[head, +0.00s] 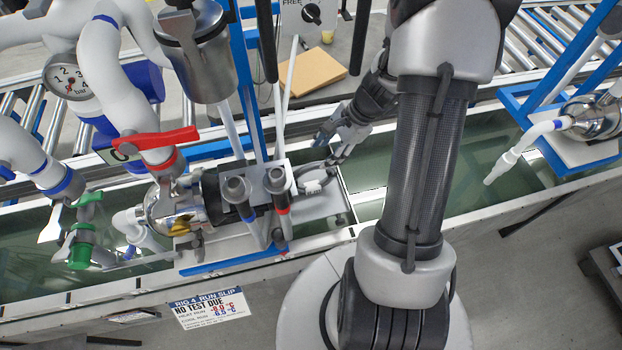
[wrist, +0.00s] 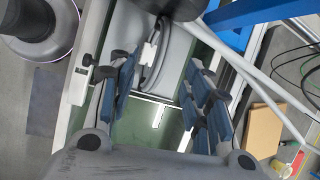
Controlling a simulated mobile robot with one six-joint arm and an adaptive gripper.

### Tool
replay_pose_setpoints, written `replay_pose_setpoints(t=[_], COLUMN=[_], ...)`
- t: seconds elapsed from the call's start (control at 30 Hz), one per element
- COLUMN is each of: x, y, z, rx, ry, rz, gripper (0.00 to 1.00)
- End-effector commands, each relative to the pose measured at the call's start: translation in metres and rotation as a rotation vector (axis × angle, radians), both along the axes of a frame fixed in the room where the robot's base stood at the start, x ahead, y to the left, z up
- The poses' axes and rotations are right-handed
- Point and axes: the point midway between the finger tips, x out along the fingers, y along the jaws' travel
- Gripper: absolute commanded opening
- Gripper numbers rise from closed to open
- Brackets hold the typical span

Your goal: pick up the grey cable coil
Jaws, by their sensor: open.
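The grey cable coil (head: 314,181) lies on a light grey surface to the right of the pump in the head view. In the wrist view it shows as dark grey loops (wrist: 164,62) with a white band or tag, near the top centre. My gripper (head: 329,148) is open and empty, with its fingers pointing toward the coil. In the wrist view the blue-padded fingers (wrist: 158,66) stand apart on either side of the coil's near end. I cannot tell how much height separates them from it.
The pump (head: 175,205) with hoses and a red-handled valve (head: 160,138) stands left of the coil. Blue posts and pale pipes rise close by. A cardboard piece (head: 306,73) lies behind. Green-bottomed open trough (head: 440,165) lies to the right.

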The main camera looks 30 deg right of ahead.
Motion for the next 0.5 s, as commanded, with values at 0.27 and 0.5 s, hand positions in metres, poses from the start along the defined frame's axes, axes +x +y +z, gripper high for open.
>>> replay_pose_setpoints(t=[0.27, 0.5], x=[0.011, 0.015], y=[0.018, 0.022], z=[-0.046, -0.056], rx=[0.001, -0.001], ry=[0.001, 0.000], rz=[0.003, 0.004], gripper=[0.45, 0.45])
